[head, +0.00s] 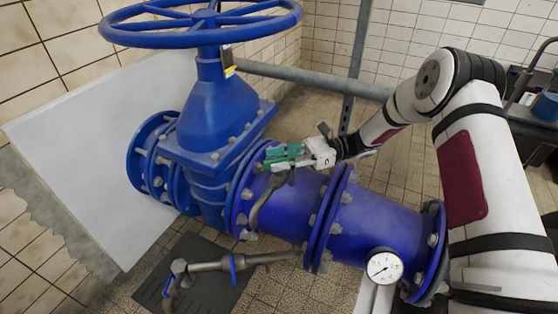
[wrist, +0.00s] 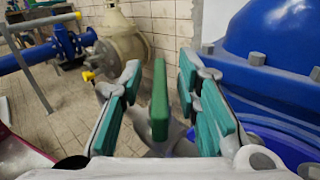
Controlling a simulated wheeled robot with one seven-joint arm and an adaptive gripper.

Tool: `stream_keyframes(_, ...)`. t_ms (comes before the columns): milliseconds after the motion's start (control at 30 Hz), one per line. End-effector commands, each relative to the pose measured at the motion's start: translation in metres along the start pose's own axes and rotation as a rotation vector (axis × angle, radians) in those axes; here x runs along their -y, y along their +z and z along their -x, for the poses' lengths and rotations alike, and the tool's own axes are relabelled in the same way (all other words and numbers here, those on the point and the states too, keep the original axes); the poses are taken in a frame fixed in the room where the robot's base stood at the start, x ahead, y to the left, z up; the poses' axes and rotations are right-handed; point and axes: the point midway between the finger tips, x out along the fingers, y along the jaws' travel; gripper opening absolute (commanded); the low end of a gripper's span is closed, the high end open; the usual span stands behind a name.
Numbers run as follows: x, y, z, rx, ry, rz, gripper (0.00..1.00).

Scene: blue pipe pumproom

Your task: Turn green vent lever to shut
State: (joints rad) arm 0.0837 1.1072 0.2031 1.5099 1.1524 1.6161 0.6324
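The green vent lever (wrist: 159,100) shows in the wrist view as a narrow green bar. It stands between the two teal-padded fingers of my gripper (wrist: 160,80), with a visible gap on each side. The gripper is open around the lever and does not appear to press on it. In the head view my gripper (head: 287,156) is at the top of the blue pipe, just right of the big valve body. There the lever is hard to tell apart from the green finger pads. A grey curved pipe (head: 262,203) hangs below the gripper along the flange.
The large blue gate valve (head: 210,110) with its handwheel (head: 205,28) stands left of the gripper. A pressure gauge (head: 384,267) sits at lower right. A grey rail (head: 310,78) runs behind. Another grey pipe with a blue lever (head: 233,268) is below.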

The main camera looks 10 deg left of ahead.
Motion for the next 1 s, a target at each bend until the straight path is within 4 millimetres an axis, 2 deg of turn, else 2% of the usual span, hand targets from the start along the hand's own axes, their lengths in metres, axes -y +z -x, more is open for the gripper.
stream_keyframes(267,0.0,0.0,-0.0014,0.0,0.0,0.0,0.3)
stream_keyframes(400,-0.0001,0.0,-0.0012,0.0,0.0,0.0,0.01)
stream_keyframes(767,-0.0022,0.0,-0.001,0.001,-0.007,-0.005,0.0)
stream_keyframes(1000,-0.0042,0.0023,-0.0008,0.002,-0.096,-0.015,0.0)
